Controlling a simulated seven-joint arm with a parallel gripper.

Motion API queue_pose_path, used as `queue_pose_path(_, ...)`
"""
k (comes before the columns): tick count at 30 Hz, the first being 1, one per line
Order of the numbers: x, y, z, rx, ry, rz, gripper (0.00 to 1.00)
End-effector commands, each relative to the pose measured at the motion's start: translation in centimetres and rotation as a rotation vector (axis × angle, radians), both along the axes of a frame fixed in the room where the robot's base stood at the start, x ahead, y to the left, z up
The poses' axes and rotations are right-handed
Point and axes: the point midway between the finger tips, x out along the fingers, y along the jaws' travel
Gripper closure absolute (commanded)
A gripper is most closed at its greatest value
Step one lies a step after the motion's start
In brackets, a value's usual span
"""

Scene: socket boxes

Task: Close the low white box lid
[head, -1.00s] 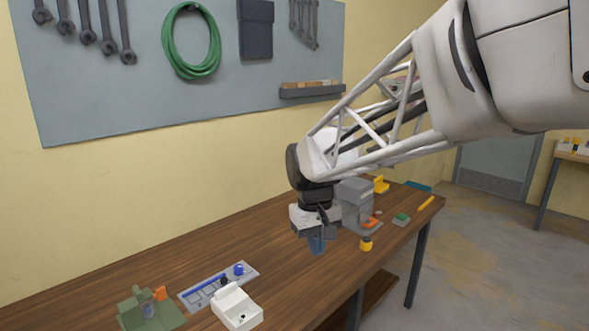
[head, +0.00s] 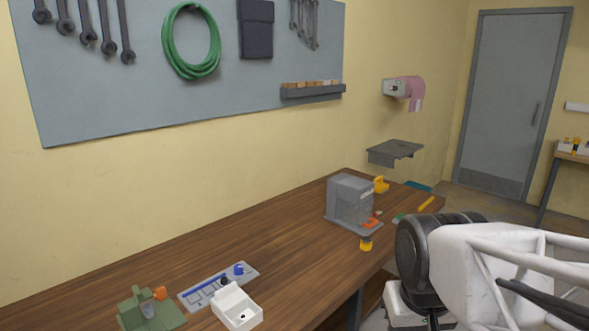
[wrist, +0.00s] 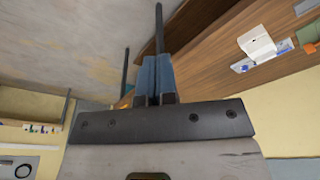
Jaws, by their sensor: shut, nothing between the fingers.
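The low white box (head: 237,309) stands near the front edge of the wooden table in the head view, at the bottom. A raised part at its back looks like the lid standing up, but its exact angle is hard to tell. The box also shows in the wrist view (wrist: 257,43), at the upper right. My gripper (wrist: 154,62) has blue fingers that are together and empty. It is well away from the box, off the front side of the table. In the head view its fingers are hidden below the frame, under my arm at the lower right.
A blue-and-grey panel (head: 218,286) lies beside the box, with a green fixture (head: 148,310) to its left. A grey machine (head: 350,202) stands farther right on the table (head: 290,245). The tabletop between panel and machine is clear.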

Motion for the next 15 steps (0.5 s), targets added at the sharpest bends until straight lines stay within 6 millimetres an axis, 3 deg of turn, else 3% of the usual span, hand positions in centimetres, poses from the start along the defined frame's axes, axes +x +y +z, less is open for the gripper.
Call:
queue_pose_path(6, -2.2, -0.8, -0.8, 0.005, -0.028, -0.036, 1.00)
queue_pose_path(15, -2.5, -0.9, -1.0, 0.006, -0.031, -0.040, 1.00)
